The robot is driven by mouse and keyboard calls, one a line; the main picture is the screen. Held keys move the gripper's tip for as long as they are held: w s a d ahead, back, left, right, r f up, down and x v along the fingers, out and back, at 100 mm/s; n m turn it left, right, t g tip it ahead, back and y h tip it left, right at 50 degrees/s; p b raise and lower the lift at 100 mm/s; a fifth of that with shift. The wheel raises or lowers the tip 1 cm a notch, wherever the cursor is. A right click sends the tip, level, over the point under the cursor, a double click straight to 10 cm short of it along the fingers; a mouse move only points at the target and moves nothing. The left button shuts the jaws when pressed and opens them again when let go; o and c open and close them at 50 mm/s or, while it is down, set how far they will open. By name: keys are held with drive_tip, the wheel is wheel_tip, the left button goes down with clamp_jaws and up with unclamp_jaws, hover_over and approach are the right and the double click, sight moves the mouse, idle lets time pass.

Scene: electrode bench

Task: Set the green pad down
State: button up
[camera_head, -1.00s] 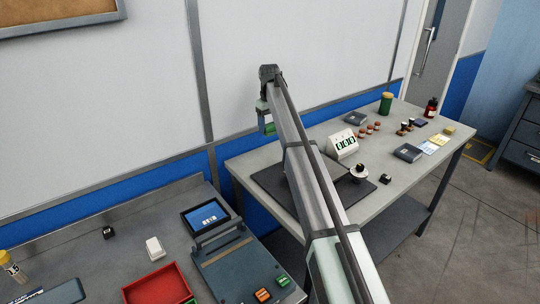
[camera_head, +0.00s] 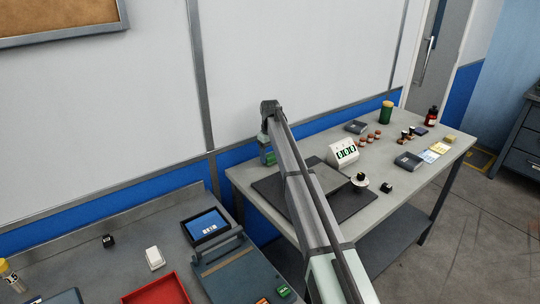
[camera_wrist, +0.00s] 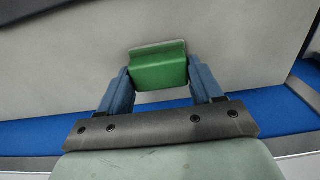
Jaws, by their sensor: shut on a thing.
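The green pad (camera_wrist: 158,70) is a small green block with a paler edge. In the wrist view it sits between the two blue fingers of my gripper (camera_wrist: 160,84), which is shut on it. In the head view the pad (camera_head: 270,159) shows small below the end of my arm, near the back left corner of the far table (camera_head: 243,172). The pad appears to be above the table top; the exact gap cannot be told.
A dark mat (camera_head: 270,190) lies right of the pad, with a grey plate (camera_head: 326,177) on it. A white display (camera_head: 342,152) stands behind. Bottles, small brown pieces and dark boxes fill the table's right part. The left bench holds a red tray (camera_head: 158,291).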

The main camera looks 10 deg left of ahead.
sight(270, 154)
drive_tip(key=shift+f, duration=0.1)
drive_tip(key=o, duration=1.1)
drive_tip(key=shift+c, duration=0.2)
wheel_tip(270, 154, up, 12)
idle(0.3)
